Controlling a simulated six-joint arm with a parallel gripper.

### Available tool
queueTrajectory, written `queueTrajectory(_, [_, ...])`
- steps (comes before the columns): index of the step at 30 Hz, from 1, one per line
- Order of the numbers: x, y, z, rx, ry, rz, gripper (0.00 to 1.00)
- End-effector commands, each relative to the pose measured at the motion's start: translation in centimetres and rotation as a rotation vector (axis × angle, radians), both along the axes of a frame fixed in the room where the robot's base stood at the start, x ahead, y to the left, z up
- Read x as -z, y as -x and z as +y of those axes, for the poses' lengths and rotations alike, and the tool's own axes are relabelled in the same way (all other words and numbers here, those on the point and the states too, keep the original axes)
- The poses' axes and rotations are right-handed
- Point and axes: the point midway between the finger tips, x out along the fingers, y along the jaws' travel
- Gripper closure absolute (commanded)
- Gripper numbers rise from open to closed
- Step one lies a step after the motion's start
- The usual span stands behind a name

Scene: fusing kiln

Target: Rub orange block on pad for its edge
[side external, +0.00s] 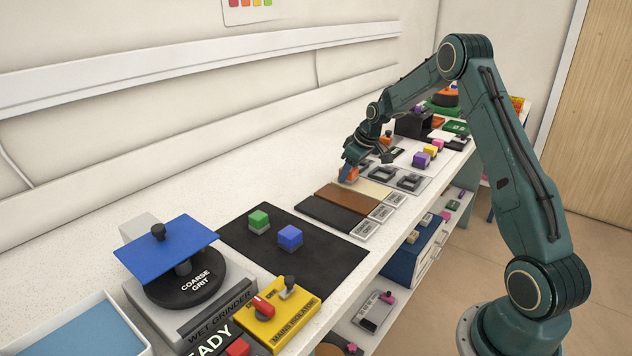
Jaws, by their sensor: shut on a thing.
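My gripper (347,166) is shut on the orange block (349,175), its fingers pointing down. The block is at the far left end of the cream pad (372,190). It looks very low, but I cannot tell whether it touches the pad. The fingers and wrist hide part of the block. The brown pad (345,198) and the black pad (326,213) lie side by side with the cream one, nearer the camera. Each pad has a small grey label plate at its right end.
A dark mat (300,261) holds a green block (259,219) and a blue block (290,236). The wet grinder (188,280) and yellow mains isolator (277,312) stand in front. Purple and yellow blocks (424,157) stand farther back.

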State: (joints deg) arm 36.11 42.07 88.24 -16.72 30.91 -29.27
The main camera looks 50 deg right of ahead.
Motion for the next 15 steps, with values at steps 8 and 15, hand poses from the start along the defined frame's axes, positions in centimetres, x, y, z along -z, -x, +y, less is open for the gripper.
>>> queueTrajectory(8, [0.2, 1.4, 0.0, 0.002, -0.003, 0.006, 0.79])
queueTrajectory(15, [0.3, 2.4, 0.0, 0.002, -0.003, 0.008, 0.79])
